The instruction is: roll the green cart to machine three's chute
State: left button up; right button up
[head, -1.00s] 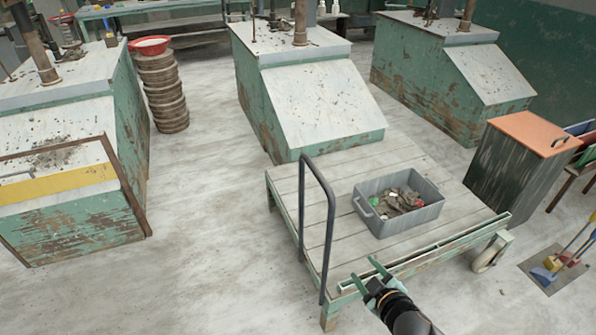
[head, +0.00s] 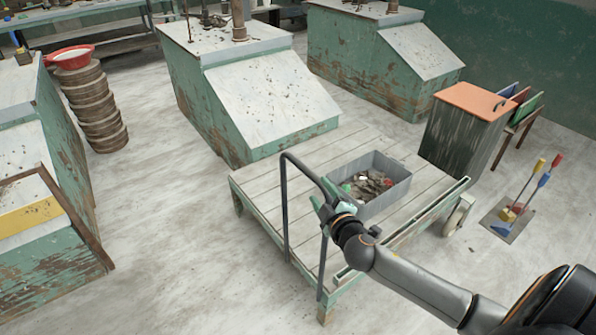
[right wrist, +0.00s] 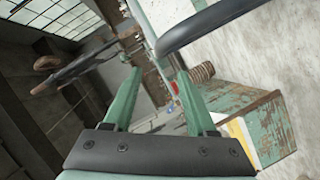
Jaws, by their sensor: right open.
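The green cart (head: 247,190) stands on the floor, its pale plank deck in front of the middle machine. Its dark tube handle (head: 285,215) rises at the left end and crosses the upper part of the right wrist view (right wrist: 205,25). A grey bin (head: 385,202) of clay trimmings sits on the deck. My right gripper (head: 320,196) is open beside the handle's near upper bend; in the right wrist view its green fingers (right wrist: 157,84) are apart, with the tube beyond their tips, not visibly between them. My left gripper is out of view. Which machine is three cannot be told.
Green machines with sloped pale chutes stand at the left (head: 25,160), middle (head: 270,105) and back right (head: 420,50). Stacked round discs (head: 95,110) stand at the left. An orange-topped cabinet (head: 460,140) and brushes on a mat (head: 500,225) are at the right. Floor left of the cart is clear.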

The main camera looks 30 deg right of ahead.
aim_at(310, 176)
jog(key=b+x, duration=0.1)
jog(key=x, duration=1.1)
jog(key=shift+w, duration=0.1)
jog(key=shift+c, duration=0.3)
grip_shut()
dwell(0.9)
